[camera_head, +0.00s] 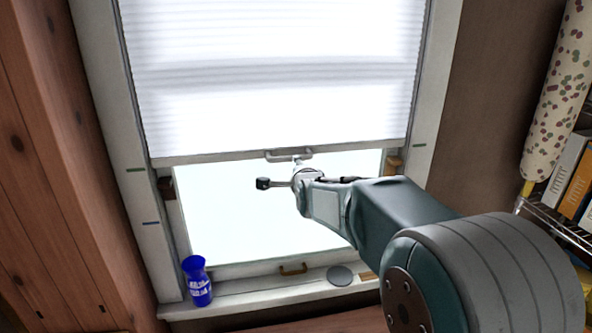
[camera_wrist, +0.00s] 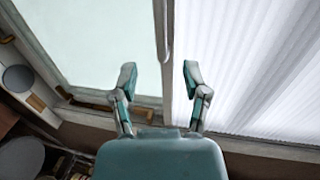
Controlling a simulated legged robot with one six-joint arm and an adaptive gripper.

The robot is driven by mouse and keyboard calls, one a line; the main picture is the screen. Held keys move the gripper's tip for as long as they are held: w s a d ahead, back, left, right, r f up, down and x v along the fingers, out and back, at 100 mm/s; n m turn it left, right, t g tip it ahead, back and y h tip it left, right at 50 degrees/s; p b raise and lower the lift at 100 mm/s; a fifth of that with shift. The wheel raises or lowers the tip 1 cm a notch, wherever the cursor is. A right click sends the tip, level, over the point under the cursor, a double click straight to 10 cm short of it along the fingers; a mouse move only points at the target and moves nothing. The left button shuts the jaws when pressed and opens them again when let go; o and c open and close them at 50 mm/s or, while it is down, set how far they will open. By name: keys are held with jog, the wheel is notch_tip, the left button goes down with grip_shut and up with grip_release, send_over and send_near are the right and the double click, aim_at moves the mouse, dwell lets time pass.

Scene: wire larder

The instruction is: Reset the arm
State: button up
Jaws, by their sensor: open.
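My gripper (camera_wrist: 158,75) is open in the wrist view, with its two fingers spread apart and nothing between them but the view of the window. In the head view my arm reaches from the lower right toward the window, and the gripper end is near the bottom rail of the white pleated blind (camera_head: 270,90). The blind's grey handle (camera_head: 289,155) sits just above and behind the gripper in the picture. I cannot tell whether they touch. The blind covers the upper part of the window, and it also shows in the wrist view (camera_wrist: 260,70).
A grey round disc (camera_head: 340,276) lies on the sill at right. A wire shelf (camera_head: 555,227) with upright files (camera_head: 574,180) and a spotted roll (camera_head: 557,95) is at far right. Wooden boards line the left.

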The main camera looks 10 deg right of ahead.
jog(key=s+f+n+g, duration=0.2)
jog(key=s+n, duration=0.4)
jog(key=s, duration=0.7)
jog(key=s+f+n+g, duration=0.3)
jog(key=s+n, duration=0.3)
jog(key=s, duration=0.7)
jog(key=s+f+n+g, duration=0.2)
jog(key=s+n+g, duration=0.3)
jog(key=s, duration=0.8)
jog(key=shift+s+d+f+n, duration=0.35)
jog(key=shift+f+n, duration=0.05)
jog(key=shift+n, duration=0.1)
